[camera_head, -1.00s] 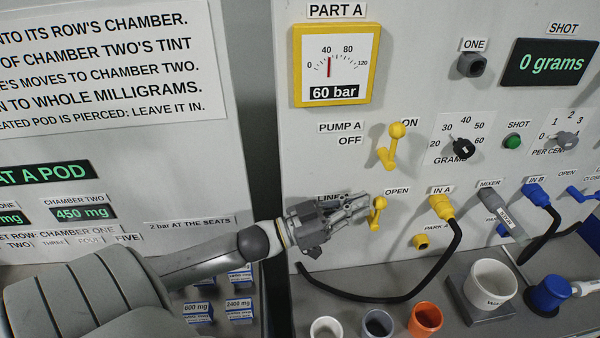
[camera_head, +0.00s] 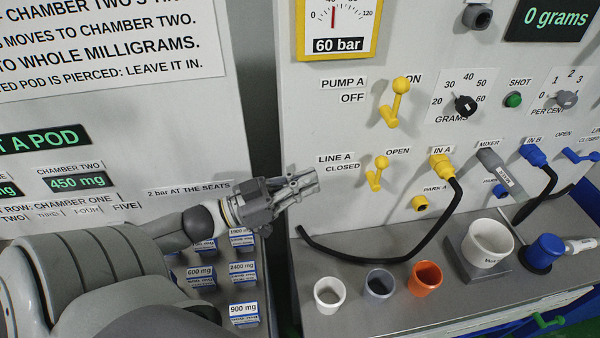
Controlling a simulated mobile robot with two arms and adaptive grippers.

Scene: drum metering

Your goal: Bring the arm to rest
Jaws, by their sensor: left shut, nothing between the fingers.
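My left arm comes in from the lower left, and my left gripper (camera_head: 308,182) is shut and empty. It is in the air in front of the gap between the two panels, left of the LINE A label (camera_head: 338,163). It is apart from the yellow line A lever (camera_head: 376,173), whose knob is up toward OPEN. The yellow pump A lever (camera_head: 397,102) above it has its knob up toward ON. My right gripper does not show.
White (camera_head: 329,292), grey (camera_head: 379,283) and orange (camera_head: 426,279) cups stand on the bench, with a larger white cup (camera_head: 489,242) on a dark base. A black hose (camera_head: 430,235) hangs from IN A. Dose boxes (camera_head: 243,310) sit below my left forearm.

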